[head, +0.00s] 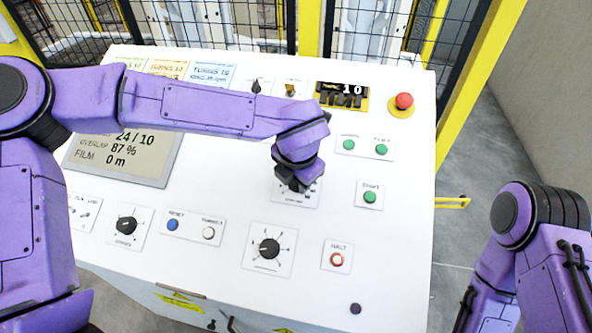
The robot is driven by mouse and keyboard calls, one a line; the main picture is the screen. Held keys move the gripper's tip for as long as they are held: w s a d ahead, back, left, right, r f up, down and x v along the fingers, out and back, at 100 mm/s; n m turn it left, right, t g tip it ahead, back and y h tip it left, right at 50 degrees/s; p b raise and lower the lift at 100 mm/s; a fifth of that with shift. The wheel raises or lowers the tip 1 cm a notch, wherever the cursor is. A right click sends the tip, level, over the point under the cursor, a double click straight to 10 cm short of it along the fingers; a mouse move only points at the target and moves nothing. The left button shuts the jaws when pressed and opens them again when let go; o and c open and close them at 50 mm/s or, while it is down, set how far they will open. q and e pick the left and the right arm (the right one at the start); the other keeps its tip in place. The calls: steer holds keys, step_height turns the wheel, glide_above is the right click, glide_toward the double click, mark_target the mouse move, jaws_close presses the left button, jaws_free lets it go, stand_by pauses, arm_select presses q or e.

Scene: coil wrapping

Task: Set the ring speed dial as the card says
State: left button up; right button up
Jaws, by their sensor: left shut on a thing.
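My left arm reaches across the white control panel (230,195) from the left. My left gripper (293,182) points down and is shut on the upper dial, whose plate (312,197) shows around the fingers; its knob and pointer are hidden. Its label is too small to read. Another dial (269,248) with a black knob sits below it, and a third dial (127,226) is at the lower left. Cards in yellow (168,68) and blue (212,75) stand along the panel's top, partly covered by my arm. Only my right arm shows at the right; its gripper is out of view.
Fencing stands behind.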

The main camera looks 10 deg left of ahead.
arm_select(q)
steer(key=shift+r+m, duration=0.1)
steer(key=shift+m, duration=0.2)
steer(key=o, duration=1.1)
steer(key=shift+c, duration=0.2)
steer(key=shift+r, duration=0.3)
steer(key=b+v, duration=0.2)
steer(key=v, duration=0.7)
steer(key=shift+s+r+b, duration=0.25)
steer(key=shift+r+b, duration=0.1)
